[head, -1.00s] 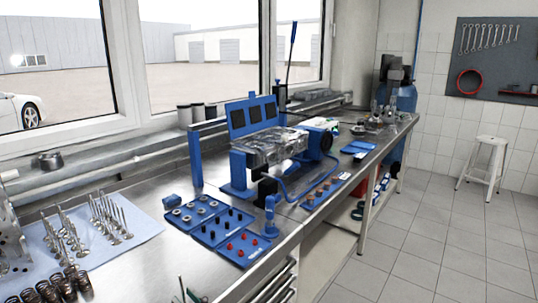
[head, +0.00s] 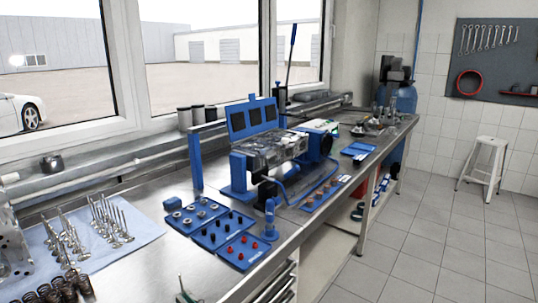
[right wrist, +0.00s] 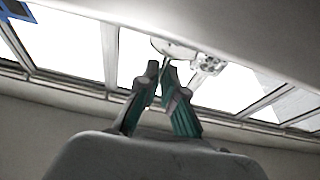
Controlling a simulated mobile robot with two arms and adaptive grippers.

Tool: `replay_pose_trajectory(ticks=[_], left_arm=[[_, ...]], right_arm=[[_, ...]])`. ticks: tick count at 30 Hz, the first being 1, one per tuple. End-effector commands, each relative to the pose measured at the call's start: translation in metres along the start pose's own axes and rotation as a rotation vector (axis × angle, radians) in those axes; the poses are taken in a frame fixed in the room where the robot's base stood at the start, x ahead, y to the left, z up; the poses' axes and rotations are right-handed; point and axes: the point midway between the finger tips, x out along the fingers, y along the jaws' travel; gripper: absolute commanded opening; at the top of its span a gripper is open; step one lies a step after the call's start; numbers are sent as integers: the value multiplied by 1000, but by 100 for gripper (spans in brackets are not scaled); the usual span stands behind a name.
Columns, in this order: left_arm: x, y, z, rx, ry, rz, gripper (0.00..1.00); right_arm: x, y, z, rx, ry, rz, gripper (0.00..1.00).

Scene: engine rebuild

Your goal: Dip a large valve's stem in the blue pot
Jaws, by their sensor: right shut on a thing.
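My right gripper (head: 187,297) shows only as green fingertips at the bottom edge of the head view. A thin pale stem (head: 180,282) rises there, apparently of a valve in its grip. In the right wrist view the green-padded fingers (right wrist: 160,85) are shut, with a pale rounded shape just beyond them that I cannot identify clearly. Several valves (head: 110,220) stand heads down on a light blue cloth at left. My left gripper is out of view.
Blue trays (head: 236,262) hold rings and black and red small parts. An engine head (head: 268,150) sits in a blue stand behind them. Springs (head: 68,288) are at the lower left. Bare steel bench (head: 140,270) lies between cloth and trays.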

Motion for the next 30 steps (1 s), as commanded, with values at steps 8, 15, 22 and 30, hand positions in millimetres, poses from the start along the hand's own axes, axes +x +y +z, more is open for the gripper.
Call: replay_pose_trajectory(ticks=[8, 15, 22, 30], left_arm=[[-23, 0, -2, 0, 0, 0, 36], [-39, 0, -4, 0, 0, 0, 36], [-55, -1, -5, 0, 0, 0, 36], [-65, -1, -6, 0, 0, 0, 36]], right_arm=[[8, 0, -26, 0, 1, 0, 0], [14, 0, -45, 0, 2, 0, 0], [19, 0, -62, 0, 2, 0, 0], [23, 0, -74, 0, 1, 0, 0]])
